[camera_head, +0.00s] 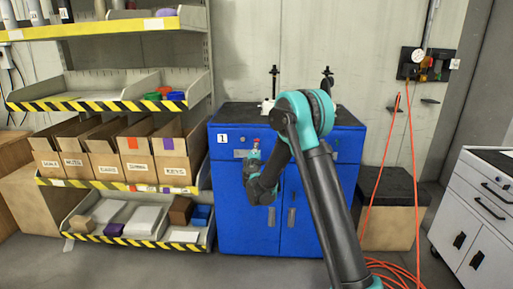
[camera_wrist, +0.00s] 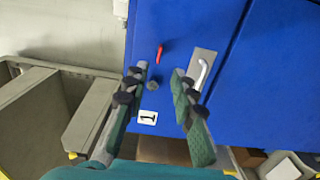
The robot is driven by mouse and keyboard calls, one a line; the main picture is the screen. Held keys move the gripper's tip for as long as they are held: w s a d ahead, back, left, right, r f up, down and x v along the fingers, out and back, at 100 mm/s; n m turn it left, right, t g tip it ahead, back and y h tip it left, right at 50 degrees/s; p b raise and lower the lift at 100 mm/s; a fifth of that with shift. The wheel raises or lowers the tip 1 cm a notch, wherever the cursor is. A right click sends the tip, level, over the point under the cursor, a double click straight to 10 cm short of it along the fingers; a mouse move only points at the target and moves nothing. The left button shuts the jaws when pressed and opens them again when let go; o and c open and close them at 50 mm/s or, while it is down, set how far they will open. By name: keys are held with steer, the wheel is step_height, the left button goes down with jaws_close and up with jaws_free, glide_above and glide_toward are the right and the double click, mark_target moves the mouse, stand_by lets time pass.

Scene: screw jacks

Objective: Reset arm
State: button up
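My gripper (camera_wrist: 159,72) is open in the wrist view, its two green-and-grey fingers apart with nothing between the tips. It faces the blue cabinet (camera_wrist: 215,50). A small red piece (camera_wrist: 159,53) and a dark round knob (camera_wrist: 153,85) on the cabinet front show in the gap between the fingers, apart from them as far as I can tell. In the head view my arm is bent, and the gripper (camera_head: 254,153) is in front of the upper left part of the blue cabinet (camera_head: 235,215). Its fingers are hard to make out there.
Two dark upright screw-like items (camera_head: 274,80) (camera_head: 327,79) stand on the cabinet top. A shelf rack (camera_head: 110,104) with boxes and bins stands at left. At right are a black-topped box (camera_head: 388,215), an orange hose (camera_head: 410,150) and a white drawer cabinet (camera_head: 475,215).

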steer(key=shift+s, duration=0.95)
steer(key=s+d+r+m+g+h, duration=0.15)
steer(key=s+d+m, duration=0.3)
steer(key=d, duration=0.55)
steer(key=s+d+m+g+h, duration=0.35)
steer(key=s+d, duration=0.25)
steer(key=d, duration=0.4)
steer(key=s+d+f+m+g, duration=0.2)
steer(key=s+d+m, duration=0.15)
steer(key=s, duration=0.35)
steer(key=s+d+f+m+g, duration=0.2)
steer(key=s+d, duration=0.3)
steer(key=s, duration=0.3)
steer(key=s+a+f+m+g+y, duration=0.1)
steer(key=s+f, duration=0.3)
steer(key=s, duration=0.7)
steer(key=s+a+f+m+g+y, duration=0.1)
steer(key=s+f+m+g+y, duration=0.2)
steer(key=s, duration=0.9)
steer(key=shift+f+g+y, duration=0.4)
steer(key=shift+f+y, duration=0.1)
steer(key=shift+f, duration=0.45)
